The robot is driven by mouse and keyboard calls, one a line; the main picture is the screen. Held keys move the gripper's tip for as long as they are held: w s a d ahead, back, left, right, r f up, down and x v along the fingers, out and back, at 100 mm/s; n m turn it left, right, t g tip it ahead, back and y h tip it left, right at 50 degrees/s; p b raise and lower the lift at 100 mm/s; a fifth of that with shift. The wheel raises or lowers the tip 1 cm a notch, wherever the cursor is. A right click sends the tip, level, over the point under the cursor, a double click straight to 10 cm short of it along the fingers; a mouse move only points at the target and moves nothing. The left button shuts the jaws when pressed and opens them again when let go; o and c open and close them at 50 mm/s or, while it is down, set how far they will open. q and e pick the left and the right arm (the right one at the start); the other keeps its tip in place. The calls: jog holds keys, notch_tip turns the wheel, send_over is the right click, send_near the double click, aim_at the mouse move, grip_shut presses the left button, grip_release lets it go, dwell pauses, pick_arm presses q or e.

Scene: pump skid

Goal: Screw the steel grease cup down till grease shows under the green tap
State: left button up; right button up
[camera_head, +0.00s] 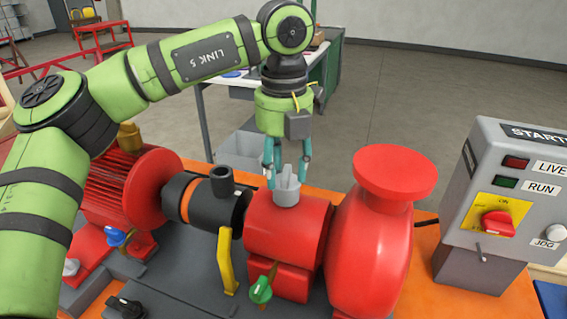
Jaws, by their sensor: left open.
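The steel grease cup (287,190) is a grey, winged cap on top of the red bearing housing (284,232). My left gripper (273,180) points down over the cup, its teal fingers open. One finger reaches down beside the cup's left side and another is behind or right of it; I cannot tell whether they touch it. The green tap (261,290) is low on the front of the housing. I cannot make out any grease under it. My right gripper is not in view.
A red pump casing (368,250) stands close right of the housing, with a yellow bracket (226,262) and dark coupling (207,200) to its left. A red motor (130,190) is farther left. The starter box (510,200) with a red switch stands at the right.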

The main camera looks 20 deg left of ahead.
aim_at(284, 170)
pick_arm(q)
notch_tip(284, 170, up, 12)
dwell(0.5)
dwell(1.1)
notch_tip(284, 170, down, 4)
jog(key=p, duration=0.5)
jog(key=shift+w+p, duration=0.1)
jog(key=shift+p, duration=0.2)
jog(key=shift+f, duration=0.25)
notch_tip(284, 170, down, 7)
jog(key=p, duration=0.2)
jog(key=shift+f+p, duration=0.2)
jog(key=shift+p, duration=0.2)
grip_shut()
